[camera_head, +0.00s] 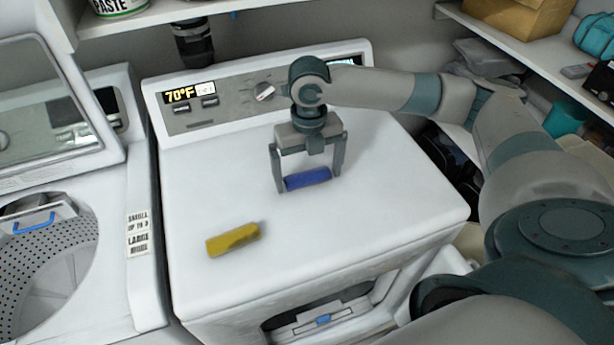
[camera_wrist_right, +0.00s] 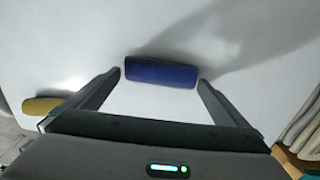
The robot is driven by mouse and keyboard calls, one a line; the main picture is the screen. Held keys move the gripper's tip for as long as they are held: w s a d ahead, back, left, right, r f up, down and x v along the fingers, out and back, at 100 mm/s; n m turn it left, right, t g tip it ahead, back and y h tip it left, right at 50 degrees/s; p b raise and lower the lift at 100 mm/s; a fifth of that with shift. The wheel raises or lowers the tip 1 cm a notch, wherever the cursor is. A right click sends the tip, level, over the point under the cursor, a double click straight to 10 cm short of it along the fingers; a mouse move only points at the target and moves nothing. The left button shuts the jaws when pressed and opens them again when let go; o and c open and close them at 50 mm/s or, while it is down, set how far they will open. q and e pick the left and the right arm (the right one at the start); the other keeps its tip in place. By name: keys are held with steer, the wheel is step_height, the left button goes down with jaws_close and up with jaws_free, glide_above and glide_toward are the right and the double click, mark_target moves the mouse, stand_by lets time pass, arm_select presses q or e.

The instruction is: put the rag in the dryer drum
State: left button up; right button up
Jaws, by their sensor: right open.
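A blue rolled cloth-like piece (camera_head: 308,179) lies on the white top of the dryer (camera_head: 340,225). A yellow roll (camera_head: 233,239) lies nearer the front left of that top; I cannot tell which of the two is the rag. My right gripper (camera_head: 309,184) is open, pointing down, with its fingers at either end of the blue roll. In the right wrist view the blue roll (camera_wrist_right: 161,73) sits between the fingertips (camera_wrist_right: 160,76), with gaps at both sides. The dryer's front opening (camera_head: 330,312) shows at the bottom; the drum inside is mostly hidden. My left gripper is not in view.
A washer with its lid up and a perforated drum (camera_head: 45,260) stands to the left. The dryer's control panel (camera_head: 235,100) rises behind the gripper. Shelves with a cardboard box (camera_head: 520,15) are at the upper right. The dryer top is otherwise clear.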

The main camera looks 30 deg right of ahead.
mark_target(308, 176)
steer(key=shift+c, duration=0.6)
steer(key=c, duration=0.6)
steer(key=shift+r, duration=0.15)
steer(key=shift+r, duration=0.2)
step_height(308, 176, up, 3)
steer(key=shift+r+b, duration=0.1)
steer(key=shift+b, duration=0.65)
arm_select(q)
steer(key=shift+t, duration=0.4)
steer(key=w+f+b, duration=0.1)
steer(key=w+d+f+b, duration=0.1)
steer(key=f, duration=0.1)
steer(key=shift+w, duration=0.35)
arm_select(e)
steer(key=s+d+r, duration=0.1)
steer(key=s+r, duration=0.1)
steer(key=s, duration=0.1)
steer(key=s+d+r, duration=0.2)
steer(key=s, duration=0.2)
steer(key=s+d+r, duration=0.2)
steer(key=s+r, duration=0.1)
steer(key=shift+s+r, duration=0.1)
steer(key=shift+s, duration=0.15)
